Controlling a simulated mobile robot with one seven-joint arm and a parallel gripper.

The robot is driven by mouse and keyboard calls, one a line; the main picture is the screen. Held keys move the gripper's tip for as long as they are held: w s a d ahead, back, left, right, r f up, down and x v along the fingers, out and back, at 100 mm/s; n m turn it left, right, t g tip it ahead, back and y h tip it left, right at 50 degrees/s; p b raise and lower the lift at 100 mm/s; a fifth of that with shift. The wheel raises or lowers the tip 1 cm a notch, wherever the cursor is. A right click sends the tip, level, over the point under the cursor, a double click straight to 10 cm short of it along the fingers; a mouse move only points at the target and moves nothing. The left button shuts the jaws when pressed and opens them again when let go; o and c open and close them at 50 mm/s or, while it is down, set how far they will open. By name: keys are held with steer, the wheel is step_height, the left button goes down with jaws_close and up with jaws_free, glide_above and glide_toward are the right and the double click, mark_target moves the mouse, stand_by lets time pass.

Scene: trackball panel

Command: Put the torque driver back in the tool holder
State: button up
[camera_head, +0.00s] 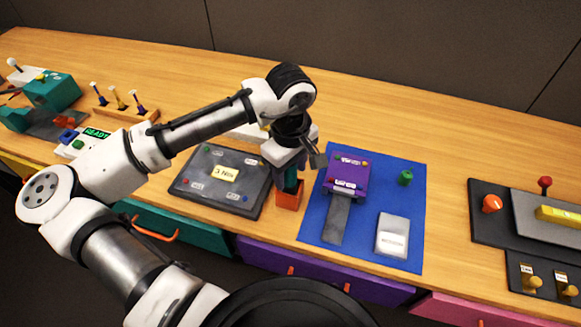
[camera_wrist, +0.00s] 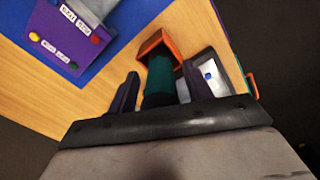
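The torque driver (camera_head: 289,178) has a teal handle and stands upright in the orange tool holder (camera_head: 289,199). In the wrist view the teal handle (camera_wrist: 160,72) runs into the mouth of the orange holder (camera_wrist: 152,42). How deep it sits is hidden. My gripper (camera_head: 297,160) is directly above the holder, pointing down. In the wrist view my gripper (camera_wrist: 160,72) has its two dark fingers apart, one on each side of the driver, with narrow gaps showing. The driver's upper end is hidden by my gripper.
Left of the holder is a dark panel (camera_head: 212,196) with a yellow label. To the right a blue mat (camera_head: 385,170) bears a purple device (camera_head: 347,175) and a white box (camera_head: 392,238). A dark control panel (camera_head: 485,225) stands far right. Wood is clear behind.

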step_height(320, 180, up, 12)
steer(key=shift+r+b, duration=0.15)
steer(key=shift+b, duration=0.5)
